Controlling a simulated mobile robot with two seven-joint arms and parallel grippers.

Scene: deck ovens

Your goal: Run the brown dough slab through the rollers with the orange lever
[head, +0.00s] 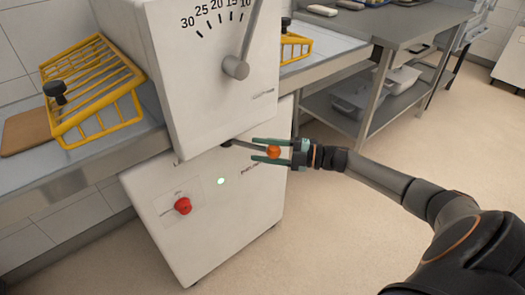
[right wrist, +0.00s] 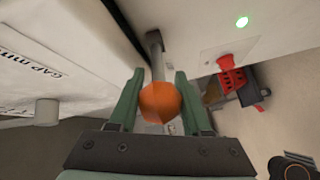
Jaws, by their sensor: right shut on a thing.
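The brown dough slab (head: 24,131) lies flat on the left belt of the dough sheeter (head: 185,85), partly behind the yellow wire guard. The orange ball knob of the lever (head: 273,152) sticks out at the machine's front, below the dial. My right gripper (head: 270,150) has its green fingers on either side of this knob and is shut on it. In the right wrist view the orange knob (right wrist: 160,102) sits between the fingertips, with its grey rod running up behind it. The rollers are hidden inside the housing. My left gripper is not in view.
Yellow wire guards stand over the left (head: 95,85) and right (head: 296,47) belts. The dial's grey handle (head: 236,68) is above the lever. A red knob (head: 183,206) and lit green light (head: 221,181) are below. A steel table (head: 400,25) stands at the back right; floor before it is clear.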

